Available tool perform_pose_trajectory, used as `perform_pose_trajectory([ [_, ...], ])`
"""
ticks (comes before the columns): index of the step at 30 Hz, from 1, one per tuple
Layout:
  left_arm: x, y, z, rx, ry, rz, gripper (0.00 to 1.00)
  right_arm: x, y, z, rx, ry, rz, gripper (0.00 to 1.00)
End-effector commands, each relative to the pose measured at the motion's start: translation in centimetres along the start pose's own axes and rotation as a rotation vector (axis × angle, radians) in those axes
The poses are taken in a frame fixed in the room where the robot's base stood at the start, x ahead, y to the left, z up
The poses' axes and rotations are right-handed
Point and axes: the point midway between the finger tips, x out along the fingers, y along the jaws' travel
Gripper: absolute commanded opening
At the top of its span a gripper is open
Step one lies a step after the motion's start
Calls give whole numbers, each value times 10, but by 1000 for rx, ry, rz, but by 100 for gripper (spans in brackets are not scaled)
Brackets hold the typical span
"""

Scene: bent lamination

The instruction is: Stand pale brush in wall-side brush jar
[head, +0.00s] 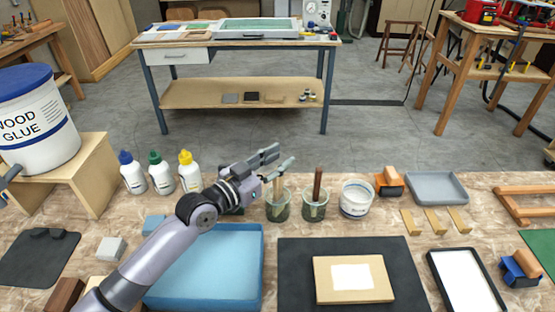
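Two glass jars stand side by side behind the blue tray. The left jar (278,206) is under my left gripper, and a thin brownish handle (277,187) shows above its rim. The right jar (315,206) holds a dark brown handle (317,184) standing nearly upright, with a paler piece low inside the glass. My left gripper (279,158) is above the left jar, fingers apart and pointing right; I see nothing clearly held between them. I cannot surely tell which brush is the pale one. My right gripper is out of view.
Three glue bottles (162,174) stand left of the gripper. A white tub (356,198) stands right of the jars. A blue tray (212,270), a dark mat (410,275) with a wooden board (352,280), and a grey tray (437,187) take up the bench.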

Motion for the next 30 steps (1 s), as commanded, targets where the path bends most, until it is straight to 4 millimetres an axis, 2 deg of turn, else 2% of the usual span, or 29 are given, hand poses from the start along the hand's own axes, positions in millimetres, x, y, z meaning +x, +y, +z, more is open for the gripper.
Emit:
perform_pose_trajectory([
  [9, -1, 0, 0, 0, -1, 0, 35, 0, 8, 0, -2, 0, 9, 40],
  [13, -11, 0, 1, -1, -1, -1, 35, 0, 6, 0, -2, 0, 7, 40],
  [17, -34, 0, 2, 2, -3, 0, 35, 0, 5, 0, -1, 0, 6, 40],
  [24, -86, -1, 2, 2, -4, -1, 35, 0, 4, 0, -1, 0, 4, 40],
  [30, -112, -1, 1, 1, -3, -1, 35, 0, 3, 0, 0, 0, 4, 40],
])
